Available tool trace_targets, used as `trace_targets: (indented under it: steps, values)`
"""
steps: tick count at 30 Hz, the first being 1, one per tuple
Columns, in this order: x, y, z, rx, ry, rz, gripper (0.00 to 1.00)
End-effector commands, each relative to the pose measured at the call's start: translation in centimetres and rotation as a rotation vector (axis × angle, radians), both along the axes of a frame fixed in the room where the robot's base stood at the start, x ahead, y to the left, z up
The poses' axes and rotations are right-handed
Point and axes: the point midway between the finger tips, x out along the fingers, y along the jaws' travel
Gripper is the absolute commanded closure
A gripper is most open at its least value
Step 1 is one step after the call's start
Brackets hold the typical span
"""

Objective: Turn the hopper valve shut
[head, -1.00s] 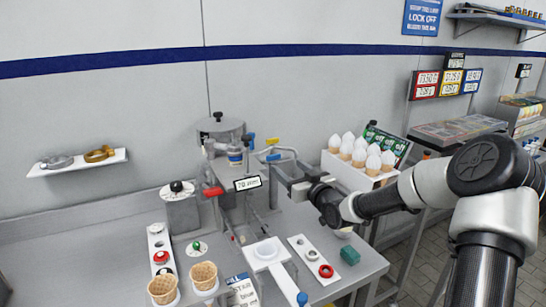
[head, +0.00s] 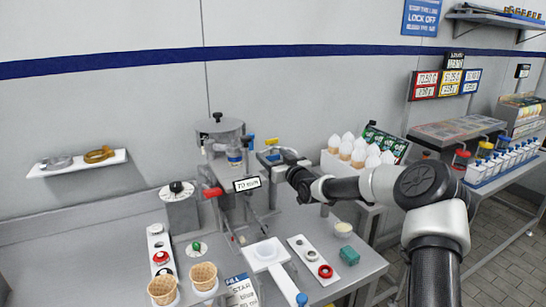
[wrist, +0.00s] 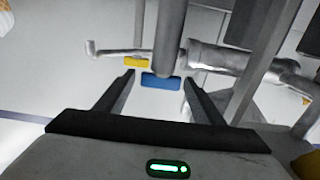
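The hopper (head: 219,128) is a grey round vessel on a stand against the wall. Several coloured handles are near it: a red one (head: 212,192) at left, a yellow one (head: 272,142) and a blue one at right. I cannot tell for certain which belongs to the hopper valve. My gripper (head: 272,158) is at the right of the hopper, close to the pipework. In the wrist view my gripper (wrist: 158,88) is open. The blue handle (wrist: 161,81) shows between its fingertips, apart from both. The yellow handle (wrist: 135,62) lies just beyond, to the left.
A grey vertical pipe (wrist: 170,35) rises behind the blue handle, with a horizontal pipe (wrist: 235,60) to the right. A box of white-topped cones (head: 360,150) stands right of my gripper. Two waffle cones (head: 203,276) and a green block (head: 349,256) are on the counter.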

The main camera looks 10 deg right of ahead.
Motion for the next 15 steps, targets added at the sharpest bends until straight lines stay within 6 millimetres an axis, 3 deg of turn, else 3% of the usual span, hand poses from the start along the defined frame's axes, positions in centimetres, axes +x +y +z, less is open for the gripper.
trace_targets:
  steps: [1, 7, 15]
  values:
    - [-0.01, 0.00, 0.01, 0.000, 0.000, 0.000, 0.46]
    - [-0.02, -0.01, 0.02, 0.000, 0.000, 0.000, 0.79]
    - [-0.01, 0.53, -0.31, -0.001, -0.001, -0.045, 0.79]
